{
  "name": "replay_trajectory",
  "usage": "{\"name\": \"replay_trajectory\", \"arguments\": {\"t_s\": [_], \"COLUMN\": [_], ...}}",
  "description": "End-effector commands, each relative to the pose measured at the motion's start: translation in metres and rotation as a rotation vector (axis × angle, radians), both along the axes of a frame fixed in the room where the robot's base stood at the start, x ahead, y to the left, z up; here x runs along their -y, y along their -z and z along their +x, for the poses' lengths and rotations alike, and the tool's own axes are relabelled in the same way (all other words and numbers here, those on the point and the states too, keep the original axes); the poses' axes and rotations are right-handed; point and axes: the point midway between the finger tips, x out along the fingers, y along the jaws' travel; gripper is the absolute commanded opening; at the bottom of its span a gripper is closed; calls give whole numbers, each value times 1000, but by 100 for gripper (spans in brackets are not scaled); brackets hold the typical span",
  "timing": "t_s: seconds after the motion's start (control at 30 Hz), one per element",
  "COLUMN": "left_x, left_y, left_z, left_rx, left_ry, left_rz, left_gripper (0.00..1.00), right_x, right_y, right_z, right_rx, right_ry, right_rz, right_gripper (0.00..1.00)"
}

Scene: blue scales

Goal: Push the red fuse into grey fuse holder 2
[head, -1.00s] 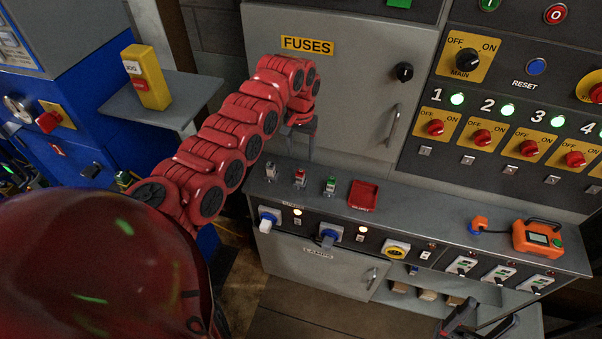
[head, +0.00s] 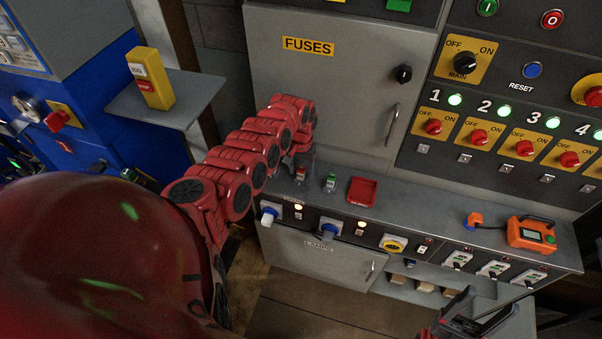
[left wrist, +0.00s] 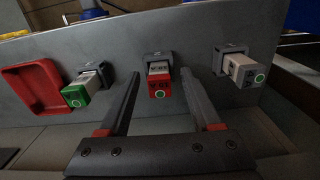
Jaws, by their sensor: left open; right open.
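The red fuse (left wrist: 158,88) sits in the middle of three small holders (left wrist: 157,57) on the grey ledge, its pale body still showing between the red end and the holder. It also shows in the head view (head: 300,174), just below my left gripper (head: 302,158). In the left wrist view my left gripper (left wrist: 158,74) is open, one finger on each side of the red fuse, with gaps between. I cannot tell whether it touches. My right gripper (head: 484,312) is open and empty at the bottom right, away from the ledge. No holder number is readable.
A green fuse (left wrist: 75,96) and a pale grey fuse (left wrist: 246,72) sit in the neighbouring holders, near the fingers. A red tray (head: 362,191) lies beside the green fuse. An orange device (head: 530,233) stands further right. The FUSES cabinet door (head: 340,85) rises behind.

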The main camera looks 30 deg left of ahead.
Motion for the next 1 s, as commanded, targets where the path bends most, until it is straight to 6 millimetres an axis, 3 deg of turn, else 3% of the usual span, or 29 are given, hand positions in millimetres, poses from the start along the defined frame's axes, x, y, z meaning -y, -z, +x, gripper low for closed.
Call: {"name": "replay_trajectory", "arguments": {"t_s": [0.13,0.5,1.0], "left_x": [0,0,-1], "left_y": [0,0,-5], "left_z": [0,0,0], "left_rx": [0,-1,0], "left_ry": [0,0,-1], "left_rz": [0,0,0], "left_gripper": [65,0,0], "right_x": [0,0,0], "right_y": [0,0,1], "right_z": [0,0,0], "right_rx": [0,0,0], "right_ry": [0,0,0], "right_rz": [0,0,0], "right_gripper": [65,65,65]}}
